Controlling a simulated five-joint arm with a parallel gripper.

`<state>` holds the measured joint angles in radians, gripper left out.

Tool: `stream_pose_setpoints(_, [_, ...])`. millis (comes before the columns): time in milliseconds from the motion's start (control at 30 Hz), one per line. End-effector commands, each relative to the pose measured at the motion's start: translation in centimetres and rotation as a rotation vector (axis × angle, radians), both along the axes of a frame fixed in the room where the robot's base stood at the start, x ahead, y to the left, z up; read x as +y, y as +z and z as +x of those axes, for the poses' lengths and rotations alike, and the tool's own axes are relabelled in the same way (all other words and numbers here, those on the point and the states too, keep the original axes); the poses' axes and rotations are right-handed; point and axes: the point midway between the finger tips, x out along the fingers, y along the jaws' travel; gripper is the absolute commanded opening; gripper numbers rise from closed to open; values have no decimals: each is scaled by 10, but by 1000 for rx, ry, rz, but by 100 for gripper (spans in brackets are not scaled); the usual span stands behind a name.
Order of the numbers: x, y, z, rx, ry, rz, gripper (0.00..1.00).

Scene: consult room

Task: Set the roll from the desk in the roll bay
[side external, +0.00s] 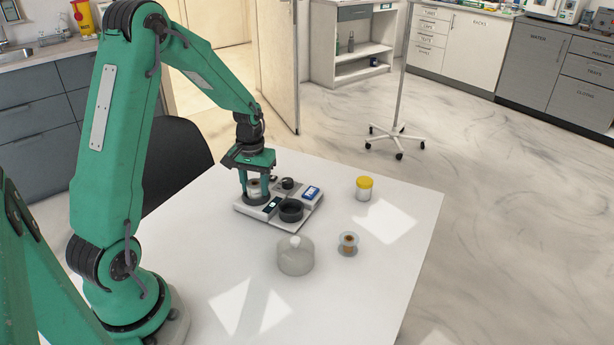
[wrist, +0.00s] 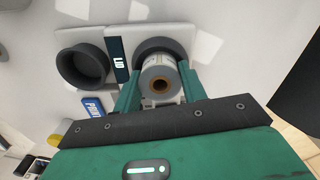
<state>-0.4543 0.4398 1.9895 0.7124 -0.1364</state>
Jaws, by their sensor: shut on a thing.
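My gripper (side external: 257,189) is over the far left part of a light grey holder (side external: 271,220) on the white desk. Its fingers are shut on a white roll (wrist: 160,80) with a brown core; the roll also shows between the fingers in the side view (side external: 254,186). A dark round bay (wrist: 150,45) lies right under the roll, its rim showing around and beyond it. I cannot tell whether the roll touches the bay floor. The fingers hide part of the bay. An open dark cup (wrist: 83,67) on the holder is beside it, also in the side view (side external: 291,211).
A blue-labelled block (side external: 311,192) is on the holder. A clear spool with a brown core (side external: 348,244), a translucent domed lid (side external: 296,258) and a yellow-capped jar (side external: 363,188) stand apart on the desk (side external: 375,290). The desk's front right is clear.

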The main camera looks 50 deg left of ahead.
Motion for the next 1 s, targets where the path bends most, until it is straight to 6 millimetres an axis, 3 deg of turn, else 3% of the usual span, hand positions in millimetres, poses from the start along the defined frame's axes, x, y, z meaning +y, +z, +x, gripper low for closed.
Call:
stream_pose_setpoints(200, [0,-1,0,0,0,0,19])
stream_pose_setpoints(233, [0,-1,0,0,0,0,43])
stream_pose_setpoints(367, [0,-1,0,1,0,-1,67])
stream_pose_setpoints(567, [0,-1,0,1,0,-1,67])
stream_pose_setpoints(667, [0,-1,0,1,0,-1,78])
stream_pose_setpoints(1000, [0,0,0,-1,0,1,78])
